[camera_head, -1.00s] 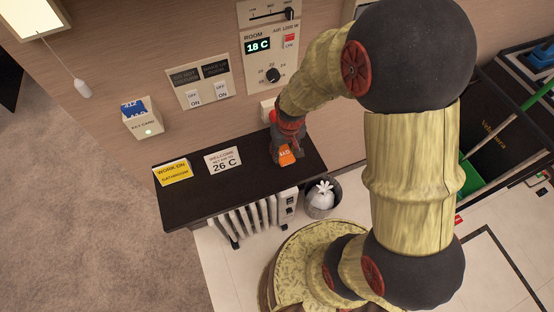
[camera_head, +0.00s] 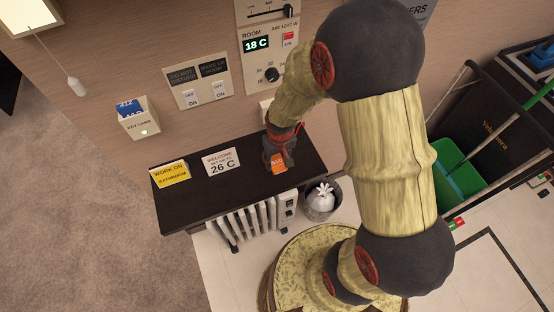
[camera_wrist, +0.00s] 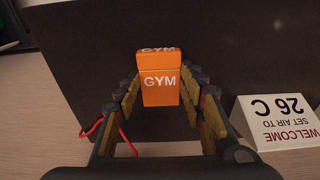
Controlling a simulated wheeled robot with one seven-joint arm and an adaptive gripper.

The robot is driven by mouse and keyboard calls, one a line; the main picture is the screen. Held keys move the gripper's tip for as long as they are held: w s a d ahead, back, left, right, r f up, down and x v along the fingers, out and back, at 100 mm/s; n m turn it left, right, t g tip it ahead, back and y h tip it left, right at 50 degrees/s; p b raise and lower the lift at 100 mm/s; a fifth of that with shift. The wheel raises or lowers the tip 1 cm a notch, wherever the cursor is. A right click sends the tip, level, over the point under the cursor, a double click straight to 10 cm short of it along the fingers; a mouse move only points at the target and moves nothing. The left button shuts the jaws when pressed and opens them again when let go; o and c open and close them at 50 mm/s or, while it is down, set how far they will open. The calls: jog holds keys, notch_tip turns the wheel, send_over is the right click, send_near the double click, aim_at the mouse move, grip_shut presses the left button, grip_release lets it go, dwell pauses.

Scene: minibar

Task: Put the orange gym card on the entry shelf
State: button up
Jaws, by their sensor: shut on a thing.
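The orange gym card (camera_wrist: 160,88), marked GYM in white, is between the fingers of my gripper (camera_wrist: 160,100) in the wrist view. In the head view the orange card (camera_head: 279,166) shows at the end of my gripper (camera_head: 278,155), over the right part of the dark shelf (camera_head: 232,190). My gripper is shut on the card. The shelf surface also shows behind the card in the wrist view (camera_wrist: 80,50). I cannot tell whether the card's lower end touches the shelf.
A white welcome sign reading 26 C (camera_head: 222,162) and a yellow bathroom sign (camera_head: 170,174) stand on the shelf's left part. A key card holder (camera_head: 139,122) and switch panel (camera_head: 197,82) are on the wall. A heater (camera_head: 245,218) and bin (camera_head: 320,202) stand below.

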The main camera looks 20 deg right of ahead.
jog(key=o, duration=0.9)
jog(key=shift+c, duration=0.2)
jog(key=shift+r, duration=0.1)
notch_tip(320, 180, up, 12)
jog(key=s+p, duration=0.1)
jog(key=p, duration=0.3)
notch_tip(320, 180, up, 14)
jog(key=t, duration=0.2)
send_over(278, 166)
jog(key=s, duration=0.4)
jog(key=s+r+t, duration=0.2)
jog(key=s+r, duration=0.7)
jog(key=r, duration=0.1)
jog(key=shift+s+a+r, duration=0.15)
jog(key=shift+s+r, duration=0.1)
jog(key=shift+s, duration=0.15)
jog(key=shift+f+b, duration=0.35)
jog(key=shift+b, duration=0.3)
